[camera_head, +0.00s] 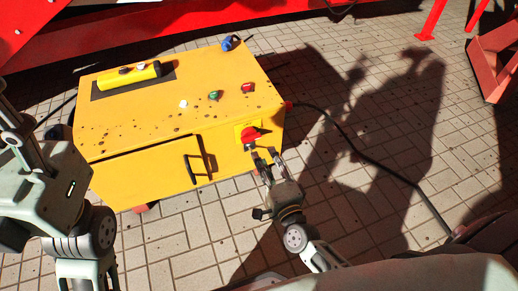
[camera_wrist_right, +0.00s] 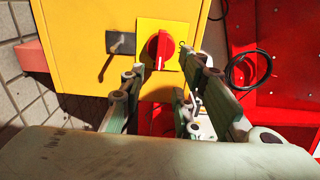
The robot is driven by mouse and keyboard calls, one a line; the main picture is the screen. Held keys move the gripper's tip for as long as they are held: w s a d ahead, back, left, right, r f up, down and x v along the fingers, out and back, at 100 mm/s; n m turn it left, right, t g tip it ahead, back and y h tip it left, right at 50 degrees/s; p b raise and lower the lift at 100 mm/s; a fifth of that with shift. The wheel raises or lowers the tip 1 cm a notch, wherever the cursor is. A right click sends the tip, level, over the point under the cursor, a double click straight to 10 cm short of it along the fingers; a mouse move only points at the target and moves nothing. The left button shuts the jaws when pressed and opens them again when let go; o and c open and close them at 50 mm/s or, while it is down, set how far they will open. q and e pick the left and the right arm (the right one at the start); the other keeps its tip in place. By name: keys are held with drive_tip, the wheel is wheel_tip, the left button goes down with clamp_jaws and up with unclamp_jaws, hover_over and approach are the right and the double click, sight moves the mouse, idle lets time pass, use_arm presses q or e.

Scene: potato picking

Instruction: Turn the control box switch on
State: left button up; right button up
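The yellow control box (camera_head: 150,117) stands on the paved floor. Its red rotary switch (camera_head: 249,133) sits on a yellow plate at the front face's right end. In the right wrist view the switch (camera_wrist_right: 159,47) has an upright grip with a white mark low on it. My right gripper (camera_head: 264,155) is open just in front of and below the switch. Its fingers (camera_wrist_right: 158,92) are apart and hold nothing; the knob shows beyond them, and I cannot tell whether they touch it. Part of my left gripper (camera_head: 14,125) shows at the left edge; its fingertips are unclear.
The box top carries a green button (camera_head: 214,95), a red button (camera_head: 248,87) and a blue connector (camera_head: 230,43). A black door handle (camera_head: 194,168) juts from the front. A dark cable (camera_head: 365,160) runs right across the floor. Red machinery (camera_head: 130,30) stands behind.

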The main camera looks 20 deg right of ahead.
drive_tip(key=s, duration=0.4)
idle(0.4)
